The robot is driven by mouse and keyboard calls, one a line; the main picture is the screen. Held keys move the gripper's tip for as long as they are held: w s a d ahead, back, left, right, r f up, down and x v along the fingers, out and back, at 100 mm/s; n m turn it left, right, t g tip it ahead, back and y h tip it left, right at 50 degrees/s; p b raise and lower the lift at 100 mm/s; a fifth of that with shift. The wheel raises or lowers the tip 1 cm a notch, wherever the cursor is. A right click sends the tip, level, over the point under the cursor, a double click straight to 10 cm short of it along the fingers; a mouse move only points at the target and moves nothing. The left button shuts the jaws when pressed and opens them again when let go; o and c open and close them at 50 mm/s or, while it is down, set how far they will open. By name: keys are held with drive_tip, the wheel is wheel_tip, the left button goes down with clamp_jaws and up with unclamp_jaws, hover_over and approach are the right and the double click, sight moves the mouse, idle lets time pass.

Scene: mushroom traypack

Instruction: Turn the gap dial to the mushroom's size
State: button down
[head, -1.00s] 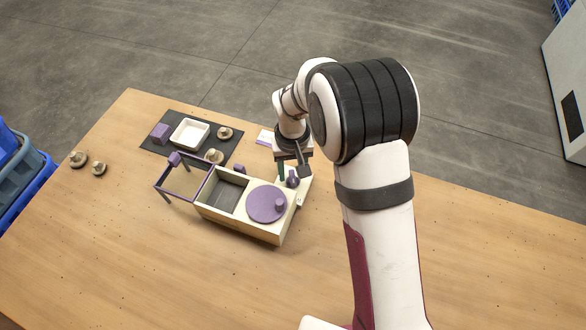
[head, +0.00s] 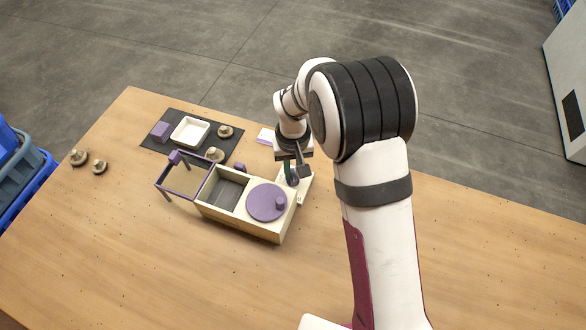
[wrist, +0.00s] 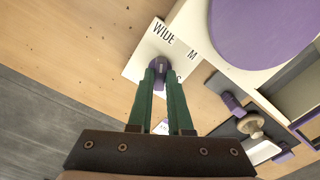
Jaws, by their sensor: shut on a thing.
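The gap dial's purple knob (wrist: 160,66) sits on a white plate (wrist: 146,58) marked "WIDE" and "M"; another mark is partly covered by a finger. My gripper (wrist: 162,72) has its green fingers shut on the knob. In the head view my gripper (head: 291,178) is at the right end of the cream machine (head: 267,233), and its fingers partly hide the knob. Mushrooms lie on the dark mat (head: 180,152), one (head: 225,132) right of the white tray (head: 190,132) and one (head: 214,155) near the mat's front edge.
A large purple disc (head: 266,202) with a peg tops the machine, beside an open bin (head: 225,190). A purple frame (head: 170,189) stands at its left. A purple block (head: 160,131) is on the mat. Two mushrooms (head: 78,158) lie far left. The front table is clear.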

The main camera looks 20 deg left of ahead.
sight(293, 174)
drive_tip(key=m, duration=0.5)
drive_tip(key=shift+m, duration=0.3)
drive_tip(key=m, duration=0.5)
drive_tip(key=shift+m, duration=0.4)
drive_tip(key=c, duration=0.8)
unclamp_jaws()
drive_tip(key=shift+c, duration=0.2)
wheel_tip(293, 174, up, 16)
